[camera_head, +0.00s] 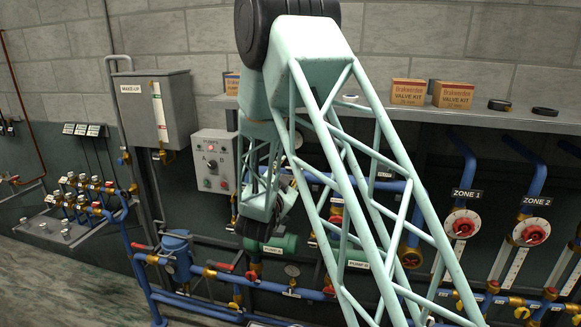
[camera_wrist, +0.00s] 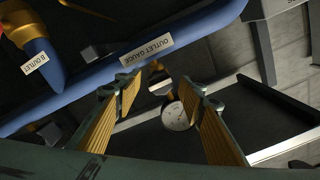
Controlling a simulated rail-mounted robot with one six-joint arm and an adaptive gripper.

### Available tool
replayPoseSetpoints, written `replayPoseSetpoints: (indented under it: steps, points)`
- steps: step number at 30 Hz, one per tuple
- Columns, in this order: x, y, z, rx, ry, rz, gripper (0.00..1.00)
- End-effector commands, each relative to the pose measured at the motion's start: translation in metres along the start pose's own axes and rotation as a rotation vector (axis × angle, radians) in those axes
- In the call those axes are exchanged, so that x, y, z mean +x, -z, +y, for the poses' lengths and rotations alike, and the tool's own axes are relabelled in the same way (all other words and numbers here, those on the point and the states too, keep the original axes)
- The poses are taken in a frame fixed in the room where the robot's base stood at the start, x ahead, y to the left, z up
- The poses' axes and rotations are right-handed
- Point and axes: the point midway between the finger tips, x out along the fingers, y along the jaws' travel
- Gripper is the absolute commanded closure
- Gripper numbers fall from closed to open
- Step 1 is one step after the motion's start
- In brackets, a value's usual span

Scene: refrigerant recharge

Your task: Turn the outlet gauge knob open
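In the wrist view, the label "OUTLET GAUGE" (camera_wrist: 147,52) is on a blue pipe (camera_wrist: 95,80) that crosses the upper left. A round white gauge (camera_wrist: 177,116) shows between the fingers of my gripper (camera_wrist: 158,84). A small brass fitting (camera_wrist: 155,73) sits below the label, just past the fingertips. The knob itself is not clearly made out. My gripper is open, its ribbed yellow pads apart and nothing held between them. In the head view, my arm's lattice link hides much of the middle pipework, and my gripper's fingers cannot be made out.
A "B OUTLET" pipe (camera_wrist: 40,62) stands at the wrist view's left. In the head view, a shelf (camera_head: 480,117) holds valve kit boxes (camera_head: 452,95). A grey control box (camera_head: 214,160) and green pump (camera_head: 278,246) are near my arm. Zone 1 (camera_head: 461,224) and Zone 2 valves (camera_head: 531,233) are at right.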

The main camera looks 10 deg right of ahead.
Motion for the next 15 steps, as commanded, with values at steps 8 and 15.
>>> replayPoseSetpoints:
  steps: [8, 15]
  points:
    - [0.0130, -0.0007, 0.0001, 0.000, 0.000, -0.001, 0.63]
    - [0.0137, -0.0007, 0.0001, 0.000, 0.000, -0.001, 0.63]
